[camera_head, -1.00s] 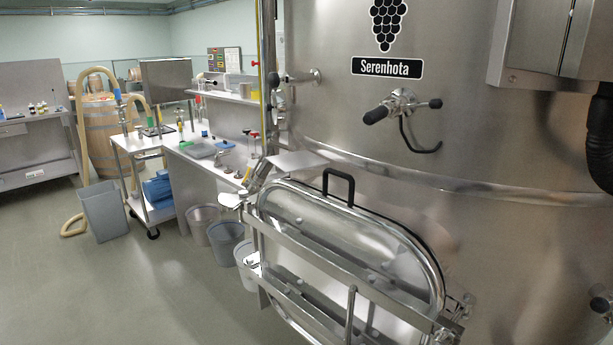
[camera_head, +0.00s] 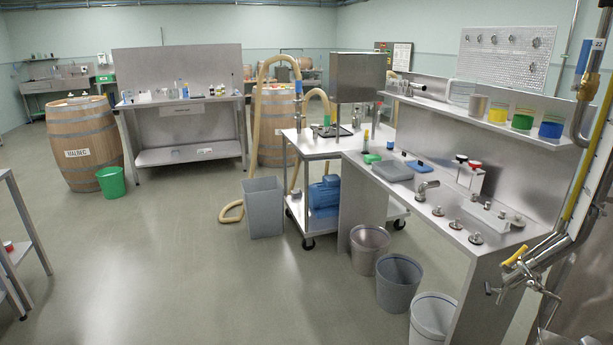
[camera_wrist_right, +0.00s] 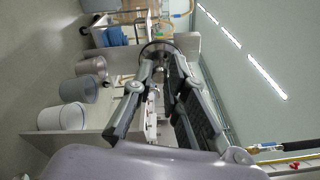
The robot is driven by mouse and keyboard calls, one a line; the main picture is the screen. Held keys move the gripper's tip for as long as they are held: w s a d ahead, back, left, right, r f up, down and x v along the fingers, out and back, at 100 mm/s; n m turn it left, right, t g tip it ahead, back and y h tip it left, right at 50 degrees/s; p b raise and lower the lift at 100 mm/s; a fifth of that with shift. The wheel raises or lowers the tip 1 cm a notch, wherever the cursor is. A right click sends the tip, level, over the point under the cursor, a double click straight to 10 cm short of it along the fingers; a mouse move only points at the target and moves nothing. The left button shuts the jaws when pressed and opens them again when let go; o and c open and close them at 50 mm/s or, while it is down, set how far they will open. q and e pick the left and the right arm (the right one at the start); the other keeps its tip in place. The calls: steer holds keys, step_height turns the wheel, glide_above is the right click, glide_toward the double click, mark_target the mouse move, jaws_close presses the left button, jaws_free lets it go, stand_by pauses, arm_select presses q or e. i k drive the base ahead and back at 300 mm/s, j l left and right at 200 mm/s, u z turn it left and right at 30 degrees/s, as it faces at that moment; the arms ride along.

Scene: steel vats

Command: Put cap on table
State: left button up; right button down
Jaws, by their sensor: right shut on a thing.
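My right gripper (camera_wrist_right: 160,58) shows in the right wrist view. It is shut on a round, dark-rimmed thing at its fingertips, which looks like the cap (camera_wrist_right: 158,46); the fingers partly hide it. Neither gripper shows in the head view. A long steel table (camera_head: 403,193) with a tap and several small round metal fittings stands at the right of the head view. Another steel table (camera_head: 222,102) with bottles stands against a panel at the back left. I cannot tell which one the task means.
Three bins (camera_head: 397,281) stand along the long table's front. A wheeled cart (camera_head: 314,146) with a blue motor, a grey bin (camera_head: 264,209) and a hose stand beyond. Pipework with a yellow-handled valve (camera_head: 520,254) is close at right. The floor at left centre is open.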

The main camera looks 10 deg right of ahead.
mark_target(458, 204)
steer(key=i+z, duration=0.2)
steer(key=i, duration=0.4)
steer(key=i+j+z, duration=0.1)
steer(key=i+z, duration=0.15)
steer(key=i, duration=0.35)
steer(key=i+j+z, duration=0.2)
steer(key=i, duration=0.4)
